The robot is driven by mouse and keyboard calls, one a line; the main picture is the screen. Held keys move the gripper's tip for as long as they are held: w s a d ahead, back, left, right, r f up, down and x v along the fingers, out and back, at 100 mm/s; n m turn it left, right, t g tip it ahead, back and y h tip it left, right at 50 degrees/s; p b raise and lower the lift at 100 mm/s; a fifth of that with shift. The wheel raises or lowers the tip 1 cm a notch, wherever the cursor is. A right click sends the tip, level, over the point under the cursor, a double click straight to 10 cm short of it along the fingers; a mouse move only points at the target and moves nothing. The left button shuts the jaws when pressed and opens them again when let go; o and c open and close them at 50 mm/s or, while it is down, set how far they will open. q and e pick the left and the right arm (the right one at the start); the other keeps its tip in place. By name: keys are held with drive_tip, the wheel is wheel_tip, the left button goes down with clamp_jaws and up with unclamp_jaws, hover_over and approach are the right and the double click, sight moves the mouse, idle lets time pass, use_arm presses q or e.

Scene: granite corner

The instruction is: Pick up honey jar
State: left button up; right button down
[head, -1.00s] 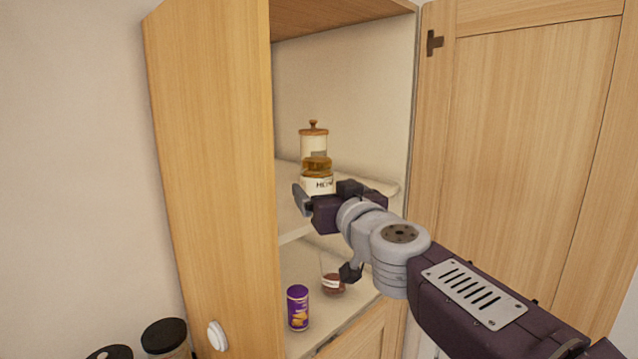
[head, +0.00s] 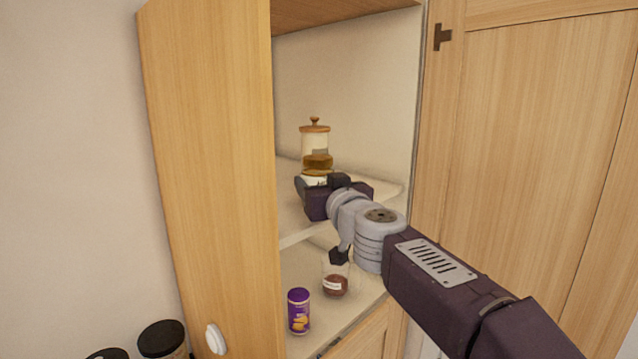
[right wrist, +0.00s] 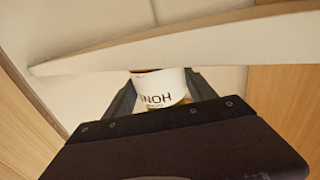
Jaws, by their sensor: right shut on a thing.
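The honey jar (head: 316,150) is a clear glass jar with amber contents, a white label and a wooden lid with a knob. It stands upright at the upper shelf of the open cabinet. My right gripper (head: 318,183) is at the jar's lower part, with its fingers shut on it. In the right wrist view the jar's white label (right wrist: 160,88) shows between the two fingers (right wrist: 158,95). The jar's base is hidden by the gripper in the head view. My left gripper is not in view.
The upper shelf (head: 290,218) has a pale edge close to my gripper. Below stand a purple can (head: 299,311) and a glass jar with reddish-brown contents (head: 335,285). The open wooden door (head: 540,130) is at the right. Dark-lidded jars (head: 161,338) are at the lower left.

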sight(323, 165)
drive_tip(key=shift+w+r+p, duration=0.15)
drive_tip(key=shift+r+p, duration=1.95)
drive_tip(key=shift+p, duration=0.3)
drive_tip(key=s+d+r+p, duration=0.2)
drive_tip(key=s+d+r, duration=0.4)
drive_tip(key=d, duration=0.3)
drive_tip(key=shift+s+d+r+p, duration=0.25)
drive_tip(key=shift+d+p, duration=0.1)
drive_tip(key=shift+p, duration=0.05)
